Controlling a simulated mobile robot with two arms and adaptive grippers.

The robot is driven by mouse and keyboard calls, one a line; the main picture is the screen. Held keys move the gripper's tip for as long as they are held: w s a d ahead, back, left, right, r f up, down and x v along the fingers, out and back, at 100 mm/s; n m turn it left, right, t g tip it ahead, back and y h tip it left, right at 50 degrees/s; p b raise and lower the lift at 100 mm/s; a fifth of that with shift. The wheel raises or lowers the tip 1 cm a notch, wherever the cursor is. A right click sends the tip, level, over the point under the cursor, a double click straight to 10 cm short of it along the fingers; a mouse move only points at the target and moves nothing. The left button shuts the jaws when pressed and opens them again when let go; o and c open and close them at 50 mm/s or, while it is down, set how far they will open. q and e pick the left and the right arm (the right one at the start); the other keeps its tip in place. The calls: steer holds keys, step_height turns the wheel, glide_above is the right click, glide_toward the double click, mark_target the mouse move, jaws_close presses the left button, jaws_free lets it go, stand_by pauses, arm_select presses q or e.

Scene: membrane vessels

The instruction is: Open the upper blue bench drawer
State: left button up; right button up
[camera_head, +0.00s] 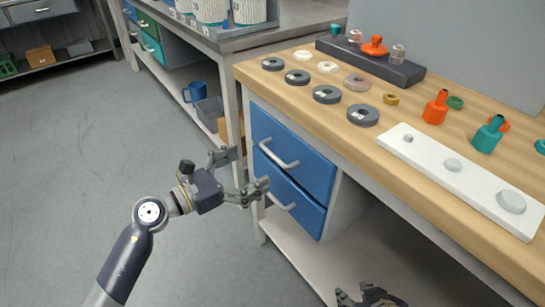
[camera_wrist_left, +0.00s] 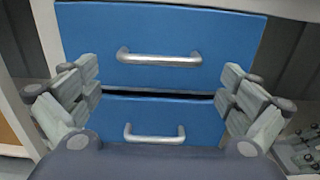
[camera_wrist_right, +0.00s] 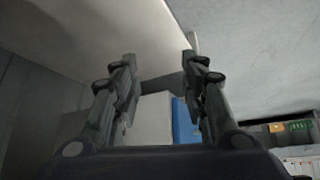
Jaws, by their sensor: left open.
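The upper blue drawer (camera_head: 310,157) is under the wooden bench top, above a lower blue drawer (camera_head: 302,208). Both look shut. The upper drawer's silver bar handle (camera_head: 275,155) also shows in the left wrist view (camera_wrist_left: 160,59), centred and ahead of the fingers. My left gripper (camera_head: 245,172) is open and empty in front of the drawers, its fingers spread to either side of the handle and apart from it. My right gripper (camera_head: 370,296) is partly cut off at the bottom of the head view. Its fingers (camera_wrist_right: 159,62) are spread and empty in the right wrist view.
The bench top (camera_head: 300,88) holds grey rings, orange and teal bottles (camera_head: 436,107) and a white board (camera_head: 460,180). A lower shelf (camera_head: 320,265) lies under the bench. The floor at left is clear.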

mark_target(270, 156)
arm_select(q)
steer(key=x, duration=0.7)
arm_select(e)
steer(key=shift+w+a+r+t, duration=0.2)
steer(key=shift+w+r+t, duration=0.05)
steer(key=shift+w, duration=0.25)
steer(key=shift+w+a+r+t, duration=0.15)
steer(key=shift+w+r+t, duration=0.1)
steer(key=shift+w, duration=0.25)
arm_select(q)
steer(key=c, duration=1.4)
steer(key=shift+o, duration=0.2)
steer(key=shift+a, duration=0.15)
